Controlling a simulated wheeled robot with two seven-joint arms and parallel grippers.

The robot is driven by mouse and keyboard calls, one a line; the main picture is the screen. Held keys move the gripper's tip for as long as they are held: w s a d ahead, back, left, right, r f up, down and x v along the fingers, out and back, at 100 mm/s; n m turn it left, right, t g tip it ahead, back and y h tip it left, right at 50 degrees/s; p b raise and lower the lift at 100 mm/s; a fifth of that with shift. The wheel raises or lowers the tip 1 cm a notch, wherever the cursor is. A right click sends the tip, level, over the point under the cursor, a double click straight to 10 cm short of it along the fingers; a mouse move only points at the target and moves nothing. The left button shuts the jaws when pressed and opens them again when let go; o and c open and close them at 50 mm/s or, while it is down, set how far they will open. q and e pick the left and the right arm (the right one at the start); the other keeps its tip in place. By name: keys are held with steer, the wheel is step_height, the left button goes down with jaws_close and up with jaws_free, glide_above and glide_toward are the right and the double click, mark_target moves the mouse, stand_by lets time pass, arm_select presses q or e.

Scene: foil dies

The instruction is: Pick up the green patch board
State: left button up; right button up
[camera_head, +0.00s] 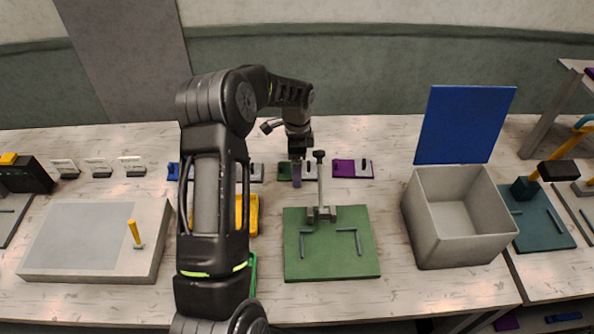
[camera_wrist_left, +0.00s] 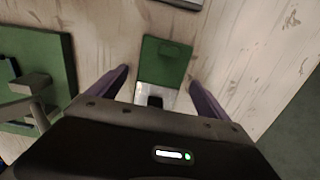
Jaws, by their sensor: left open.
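The green patch board (camera_head: 284,172) lies on the table at the back, a small flat green piece with a pale end. In the left wrist view the green patch board (camera_wrist_left: 166,62) has a raised green block on it, and its pale end with a dark part is nearest my gripper. My left gripper (camera_head: 297,174) is over the board in the head view and hides its middle. In the wrist view the two fingers of my left gripper (camera_wrist_left: 158,78) are spread, one on each side of the board, with nothing held. My right gripper is not in view.
A purple board (camera_head: 344,168) lies to the right, and a blue piece (camera_head: 173,171) to the left. A green press base (camera_head: 331,270) with an upright handle stands in front. A grey bin (camera_head: 430,232) with a blue panel (camera_head: 465,124) stands right. My left arm hides some table.

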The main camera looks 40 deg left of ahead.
arm_select(q)
steer(key=shift+c, duration=0.2)
stand_by(0.4)
steer(key=c, duration=1.4)
steer(key=shift+r, duration=0.1)
step_height(320, 180, up, 18)
steer(key=shift+f, duration=0.1)
stand_by(0.5)
